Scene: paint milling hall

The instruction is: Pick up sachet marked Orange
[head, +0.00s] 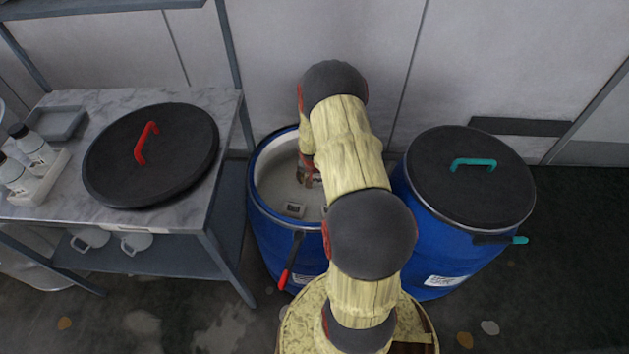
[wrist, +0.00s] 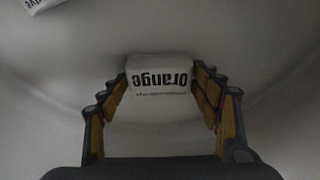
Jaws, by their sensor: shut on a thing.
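The white sachet marked "orange" (wrist: 158,78) is between the two fingers of my gripper (wrist: 160,92) in the wrist view, its dark lettering upside down. Both fingers close on its sides. In the head view my arm reaches down into the open blue drum (head: 262,225), and my gripper (head: 308,172) is partly seen inside it; the arm hides much of the drum's right side. I cannot tell whether the sachet touches the drum's floor.
Another sachet (head: 293,209) lies in the drum and shows at the wrist view's top left (wrist: 40,4). A closed blue drum (head: 440,235) stands right. Left is a marble-topped table (head: 190,215) with a black lid (head: 185,165) and bottles (head: 30,150). The drum wall surrounds my gripper.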

